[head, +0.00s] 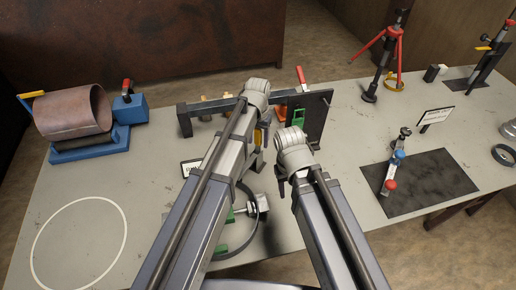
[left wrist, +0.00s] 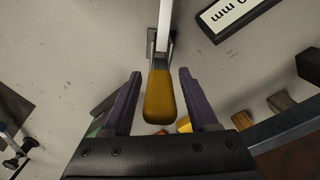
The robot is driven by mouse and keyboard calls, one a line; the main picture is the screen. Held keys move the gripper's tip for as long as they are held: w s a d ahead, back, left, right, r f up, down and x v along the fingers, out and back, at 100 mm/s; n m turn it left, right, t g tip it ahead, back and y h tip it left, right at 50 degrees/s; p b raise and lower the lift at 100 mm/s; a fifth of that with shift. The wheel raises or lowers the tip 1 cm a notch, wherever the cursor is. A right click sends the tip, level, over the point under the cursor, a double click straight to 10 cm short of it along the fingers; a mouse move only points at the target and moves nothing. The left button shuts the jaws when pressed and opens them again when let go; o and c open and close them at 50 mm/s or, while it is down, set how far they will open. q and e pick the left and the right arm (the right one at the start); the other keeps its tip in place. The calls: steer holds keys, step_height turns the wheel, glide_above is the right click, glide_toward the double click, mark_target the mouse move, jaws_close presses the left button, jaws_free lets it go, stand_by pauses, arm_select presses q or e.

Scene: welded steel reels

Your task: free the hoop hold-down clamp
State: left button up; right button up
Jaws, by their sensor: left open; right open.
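The clamp's yellow-orange handle (left wrist: 160,98) lies between the two purple fingers of my left gripper (left wrist: 160,74) in the left wrist view. The gripper is open, with a gap on each side of the handle. A pale metal lever (left wrist: 164,30) runs from the handle to the top edge. In the head view my left arm hides most of the clamp; a bit of yellow (head: 258,137) shows beside it. The dark hoop (head: 236,252) lies partly behind my arms, with green pads (head: 230,216) near it. My right gripper (head: 281,188) is open and empty, right of the hoop.
A steel frame with an upright plate (head: 318,118) and a red-handled clamp (head: 301,77) stands behind my grippers. A copper-coloured cylinder (head: 73,112) rests on a blue stand at left. A dark mat (head: 428,182) with a small clamp is at right.

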arm_select(q)
steer(key=shift+f+b, duration=0.45)
steer(key=shift+f, duration=0.45)
jaws_close()
stand_by(0.8)
